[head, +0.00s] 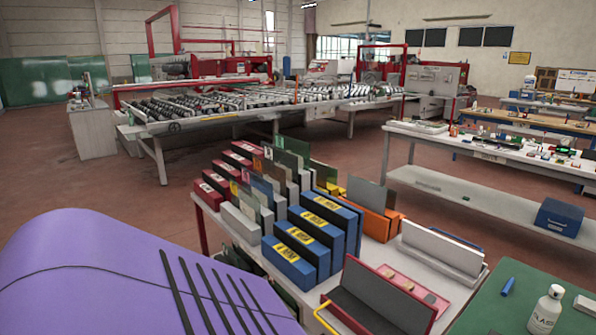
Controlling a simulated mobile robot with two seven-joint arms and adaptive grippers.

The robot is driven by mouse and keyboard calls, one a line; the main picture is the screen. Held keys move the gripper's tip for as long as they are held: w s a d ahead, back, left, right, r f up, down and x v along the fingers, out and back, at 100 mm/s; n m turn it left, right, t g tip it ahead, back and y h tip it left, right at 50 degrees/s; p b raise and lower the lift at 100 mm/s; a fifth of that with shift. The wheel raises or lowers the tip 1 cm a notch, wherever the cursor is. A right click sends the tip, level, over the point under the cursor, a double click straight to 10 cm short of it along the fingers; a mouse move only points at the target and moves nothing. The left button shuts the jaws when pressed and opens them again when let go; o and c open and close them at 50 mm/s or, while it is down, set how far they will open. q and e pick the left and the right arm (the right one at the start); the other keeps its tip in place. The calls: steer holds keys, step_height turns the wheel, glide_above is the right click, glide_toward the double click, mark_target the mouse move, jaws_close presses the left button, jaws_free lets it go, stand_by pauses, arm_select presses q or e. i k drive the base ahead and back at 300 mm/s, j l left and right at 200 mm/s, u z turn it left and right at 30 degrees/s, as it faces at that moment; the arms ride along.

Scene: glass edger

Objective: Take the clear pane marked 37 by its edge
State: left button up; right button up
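Several panes of glass stand on edge between grey dividers on a cart in the middle of the head view. They include a greenish pane (292,147) at the back and a bluish pane (262,187) nearer the front. Some carry small labels, but the numbers are too small to read, so I cannot tell which pane is marked 37. The panes overlap, and their lower parts are hidden by the dividers and boxes. Neither of my grippers is in view.
Red boxes (216,184) flank the panes at left, blue boxes (295,263) at right. Grey holders (440,250) stand further right. A green-topped table (520,297) holds a white bottle (545,311). A purple surface with black strips (110,270) fills the lower left.

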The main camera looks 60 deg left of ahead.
mark_target(248, 204)
steer(key=u, duration=1.4)
steer(key=i+j+u, duration=0.1)
steer(key=j+u, duration=0.2)
steer(key=j, duration=0.15)
steer(key=i+j+u, duration=0.15)
steer(key=j+u, duration=0.15)
steer(key=i+j, duration=0.15)
steer(key=j, duration=0.2)
steer(key=i+j, duration=0.1)
steer(key=j, duration=0.25)
steer(key=i+j, duration=0.15)
steer(key=j, duration=0.2)
